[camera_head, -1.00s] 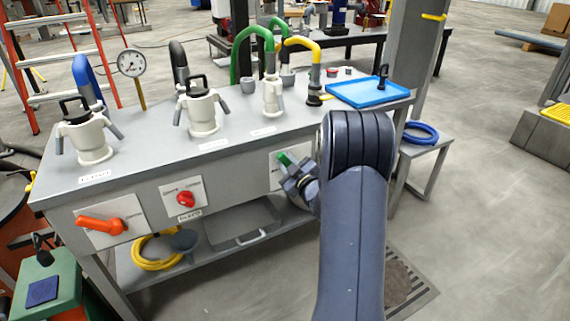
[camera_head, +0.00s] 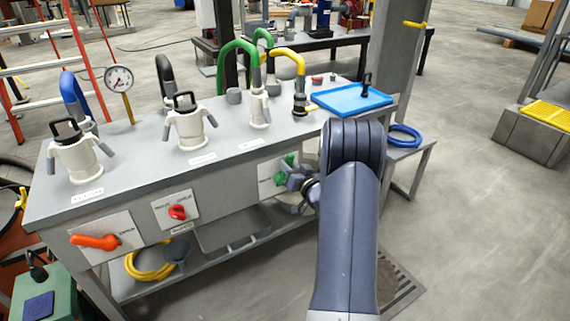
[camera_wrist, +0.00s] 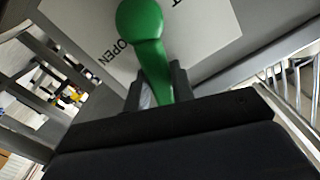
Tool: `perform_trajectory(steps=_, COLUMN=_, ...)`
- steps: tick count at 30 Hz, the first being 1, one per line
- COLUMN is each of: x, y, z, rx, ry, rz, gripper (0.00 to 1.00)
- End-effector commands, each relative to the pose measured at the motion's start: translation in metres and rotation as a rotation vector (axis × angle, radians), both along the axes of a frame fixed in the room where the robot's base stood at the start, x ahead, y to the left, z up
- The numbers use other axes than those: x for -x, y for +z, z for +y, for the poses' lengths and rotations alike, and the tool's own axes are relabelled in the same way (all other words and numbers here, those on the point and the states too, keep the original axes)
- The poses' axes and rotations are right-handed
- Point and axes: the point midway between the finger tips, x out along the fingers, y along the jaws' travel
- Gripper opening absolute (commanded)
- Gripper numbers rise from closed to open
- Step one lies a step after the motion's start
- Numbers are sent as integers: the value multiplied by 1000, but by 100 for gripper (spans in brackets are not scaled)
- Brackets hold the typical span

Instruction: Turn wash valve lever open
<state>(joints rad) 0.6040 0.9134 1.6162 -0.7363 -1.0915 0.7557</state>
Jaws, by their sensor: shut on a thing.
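The green wash valve lever (camera_head: 279,180) is on a white panel at the right end of the bench's front face. My gripper (camera_head: 290,177) is at the lever, and my arm reaches in from the lower right. In the wrist view, the lever's green hub (camera_wrist: 140,18) and shaft (camera_wrist: 155,70) run down between my two fingers (camera_wrist: 158,90), which are shut on it. The word OPEN shows on the panel (camera_wrist: 205,35) left of the lever. The lever's far end is hidden behind the gripper body.
An orange lever (camera_head: 95,242) and a red knob (camera_head: 177,212) sit on panels farther left. The bench top (camera_head: 225,150) carries white fittings, hoses and a blue tray (camera_head: 350,98). A lower shelf holds a yellow hose (camera_head: 150,262). A small stand with a blue hose (camera_head: 404,136) is at right.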

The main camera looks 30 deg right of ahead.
Motion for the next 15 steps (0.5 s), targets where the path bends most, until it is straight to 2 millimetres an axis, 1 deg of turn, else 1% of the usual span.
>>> perform_trajectory(steps=6, x=0, y=-4, z=-10, rx=-186, ry=-1, rz=9, gripper=0)
perform_trajectory(steps=15, x=0, y=-11, z=-18, rx=-364, ry=-1, rz=15, gripper=0)
